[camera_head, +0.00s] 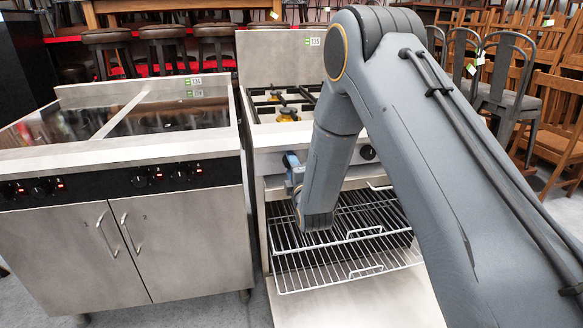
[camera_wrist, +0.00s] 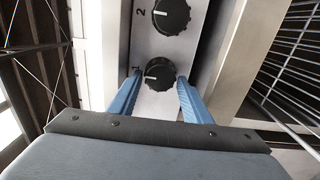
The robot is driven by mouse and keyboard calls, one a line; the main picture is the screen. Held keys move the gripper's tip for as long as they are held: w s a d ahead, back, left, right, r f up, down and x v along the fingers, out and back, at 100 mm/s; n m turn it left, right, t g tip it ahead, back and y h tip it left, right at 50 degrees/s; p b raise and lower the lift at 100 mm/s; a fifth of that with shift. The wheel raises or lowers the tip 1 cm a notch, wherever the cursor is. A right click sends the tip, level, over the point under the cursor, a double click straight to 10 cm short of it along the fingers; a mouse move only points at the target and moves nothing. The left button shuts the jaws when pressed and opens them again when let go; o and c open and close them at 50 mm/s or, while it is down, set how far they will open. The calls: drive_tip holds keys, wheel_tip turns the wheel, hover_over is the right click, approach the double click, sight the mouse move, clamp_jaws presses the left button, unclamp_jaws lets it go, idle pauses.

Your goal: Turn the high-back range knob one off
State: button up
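The high-back range (camera_head: 280,58) stands right of centre in the head view, with a tall steel back panel. In the wrist view its front panel shows two black knobs. The nearer one (camera_wrist: 160,73), taken as knob one, has its white mark pointing left in the picture. The other knob (camera_wrist: 171,15) is beside a printed "2", and its mark also points left. My gripper (camera_wrist: 160,78) is open, its blue fingers on either side of the nearer knob with visible gaps. In the head view my gripper (camera_head: 292,166) is at the range front, and my arm hides much of the panel.
Wire racks (camera_head: 345,250) jut from the range's open lower compartment below my gripper. A steel cooktop unit (camera_head: 120,150) with red-lit controls stands close on the left. Stools (camera_head: 108,45) are behind it, and chairs (camera_head: 550,125) crowd the right.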

drive_tip(key=shift+o, duration=0.9)
drive_tip(key=v, duration=0.7)
drive_tip(key=shift+s, duration=0.4)
drive_tip(key=shift+d+r, duration=0.1)
drive_tip(key=shift+d, duration=0.05)
